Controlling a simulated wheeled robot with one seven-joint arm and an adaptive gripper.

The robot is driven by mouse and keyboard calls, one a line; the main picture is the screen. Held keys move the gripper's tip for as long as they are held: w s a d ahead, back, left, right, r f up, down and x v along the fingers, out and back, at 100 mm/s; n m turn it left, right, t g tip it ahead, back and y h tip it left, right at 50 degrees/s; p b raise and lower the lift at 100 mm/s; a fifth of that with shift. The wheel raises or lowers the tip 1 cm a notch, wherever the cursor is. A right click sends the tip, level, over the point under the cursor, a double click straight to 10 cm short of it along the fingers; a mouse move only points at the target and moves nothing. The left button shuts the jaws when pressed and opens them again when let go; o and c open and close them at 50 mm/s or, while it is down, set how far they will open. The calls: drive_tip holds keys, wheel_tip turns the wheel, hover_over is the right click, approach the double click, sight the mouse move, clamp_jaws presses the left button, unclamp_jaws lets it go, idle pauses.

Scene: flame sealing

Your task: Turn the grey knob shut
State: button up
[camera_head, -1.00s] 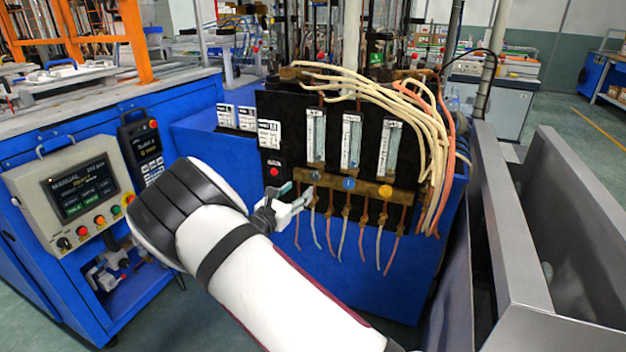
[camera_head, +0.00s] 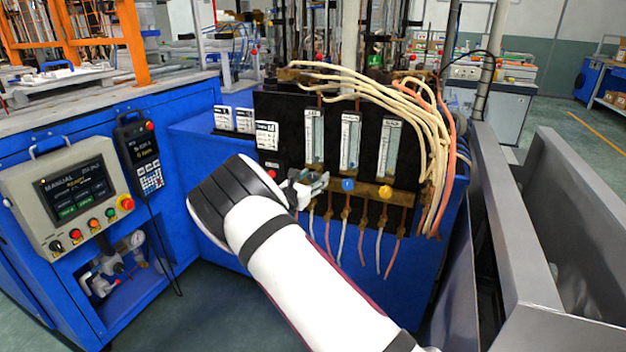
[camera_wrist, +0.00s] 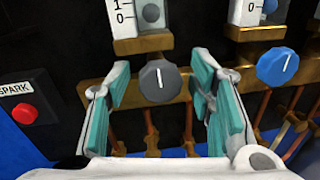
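The grey knob (camera_wrist: 160,83) is on the brass manifold bar in the wrist view, its white mark close to upright. In the head view my gripper and arm hide it. My gripper (camera_wrist: 162,100) is open in the wrist view, with one teal-padded finger on each side of the grey knob. Dark gaps show between the pads and the knob, so they look apart. In the head view my gripper (camera_head: 312,182) is at the left end of the brass bar, below the left flow tube.
The blue knob (camera_wrist: 278,67) is just right of my right finger; it also shows in the head view (camera_head: 348,185). A yellow knob (camera_head: 385,192) is farther right. A red SPARK button (camera_wrist: 24,113) is at left. Thin hoses (camera_head: 379,245) hang below the brass bar (camera_head: 366,190).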

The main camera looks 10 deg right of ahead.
clamp_jaws()
drive_tip(key=shift+m, duration=0.5)
drive_tip(key=shift+f, duration=0.1)
drive_tip(key=shift+o, duration=0.3)
unclamp_jaws()
drive_tip(key=v, duration=1.2)
